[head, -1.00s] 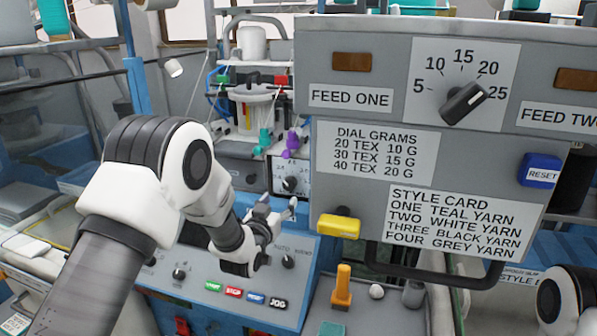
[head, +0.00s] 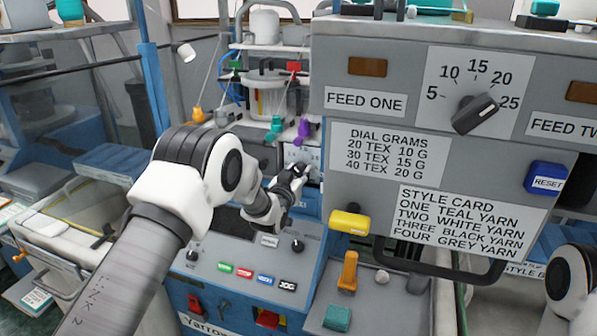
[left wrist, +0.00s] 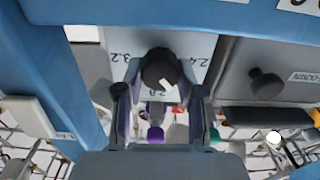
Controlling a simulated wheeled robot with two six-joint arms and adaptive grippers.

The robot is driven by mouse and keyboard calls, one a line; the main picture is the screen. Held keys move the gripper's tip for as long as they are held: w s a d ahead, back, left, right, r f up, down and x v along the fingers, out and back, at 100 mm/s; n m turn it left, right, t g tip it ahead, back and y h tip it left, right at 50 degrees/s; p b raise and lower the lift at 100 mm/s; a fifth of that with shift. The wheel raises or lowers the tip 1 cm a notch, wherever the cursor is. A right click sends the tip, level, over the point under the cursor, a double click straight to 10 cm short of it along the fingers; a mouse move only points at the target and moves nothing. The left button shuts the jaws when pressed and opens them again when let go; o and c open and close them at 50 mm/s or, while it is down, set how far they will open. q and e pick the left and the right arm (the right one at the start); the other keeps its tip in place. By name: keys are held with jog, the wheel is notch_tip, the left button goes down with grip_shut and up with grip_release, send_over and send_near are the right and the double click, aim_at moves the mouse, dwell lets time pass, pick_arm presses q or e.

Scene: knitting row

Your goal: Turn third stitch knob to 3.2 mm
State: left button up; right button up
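The third stitch knob (left wrist: 160,70) is round and black with a white mark, on a pale dial plate (left wrist: 205,48). The plate shows 3.2, 2.8 and 2.4 upside down in the left wrist view. The mark points down there, near the 2.8, slightly toward the 2.4 side. My left gripper (left wrist: 159,92) is open, its fingers on either side of the knob with a gap to each. In the head view my left gripper (head: 299,172) is at the dial plate (head: 303,155) and mostly covers the knob. My right gripper is out of view.
Another black knob (left wrist: 265,84) stands on the neighbouring grey panel. In the head view, the large grey feed box (head: 345,185) with a yellow handle (head: 350,222) is close on the right. A control panel with coloured buttons (head: 245,272) lies below the arm.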

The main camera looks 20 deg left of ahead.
pick_arm(q)
jog(key=shift+c, duration=1.3)
